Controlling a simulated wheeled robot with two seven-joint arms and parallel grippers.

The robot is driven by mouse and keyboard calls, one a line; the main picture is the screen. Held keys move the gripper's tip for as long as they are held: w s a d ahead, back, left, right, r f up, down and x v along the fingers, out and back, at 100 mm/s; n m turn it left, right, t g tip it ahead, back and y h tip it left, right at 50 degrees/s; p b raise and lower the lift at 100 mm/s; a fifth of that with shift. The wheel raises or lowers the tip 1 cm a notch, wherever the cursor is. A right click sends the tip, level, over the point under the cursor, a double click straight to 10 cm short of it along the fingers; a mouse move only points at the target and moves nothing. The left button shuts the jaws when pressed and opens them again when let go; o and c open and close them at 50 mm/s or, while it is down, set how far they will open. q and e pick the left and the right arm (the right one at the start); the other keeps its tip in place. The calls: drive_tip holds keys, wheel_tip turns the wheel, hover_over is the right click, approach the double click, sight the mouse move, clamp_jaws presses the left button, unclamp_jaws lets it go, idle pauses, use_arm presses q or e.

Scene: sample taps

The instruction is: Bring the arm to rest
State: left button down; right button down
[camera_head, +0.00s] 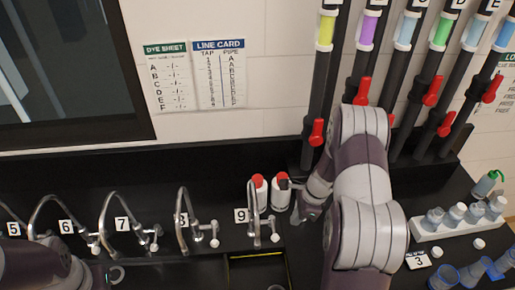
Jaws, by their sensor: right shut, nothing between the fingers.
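My right arm, white and dark purple, rises in front of the pipes and bends down over the counter. Its gripper (309,213) points down and left, just right of the two red-topped white bottles (281,190). It is shut and holds nothing. I cannot tell if it touches the nearer bottle. Part of my left arm is at the bottom left corner; its gripper end (106,276) is dark and small, and its finger state is unclear.
Curved taps numbered 5 to 9, such as tap 9 (253,213), line the dark counter (170,180). Coloured pipes with red levers (317,132) stand behind my right arm. A white rack of bottles (430,230) and blue-rimmed cups (445,277) stand at the right. A dark basin (258,254) lies below tap 9.

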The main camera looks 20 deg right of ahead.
drive_tip(key=s+a+n+h+b, duration=0.1)
drive_tip(key=s+a+n+b, duration=0.4)
drive_tip(key=n, duration=0.6)
drive_tip(key=s+a+n+h+b, duration=0.2)
drive_tip(key=s+a+n+b, duration=0.4)
drive_tip(key=a+n+b, duration=0.3)
drive_tip(key=n+b, duration=0.2)
drive_tip(key=b, duration=0.1)
drive_tip(key=shift+s+a+f+n, duration=0.2)
drive_tip(key=shift+a+f+n, duration=0.1)
drive_tip(key=shift+f+n, duration=0.1)
drive_tip(key=shift+w+d+f, duration=0.1)
drive_tip(key=shift+d, duration=0.05)
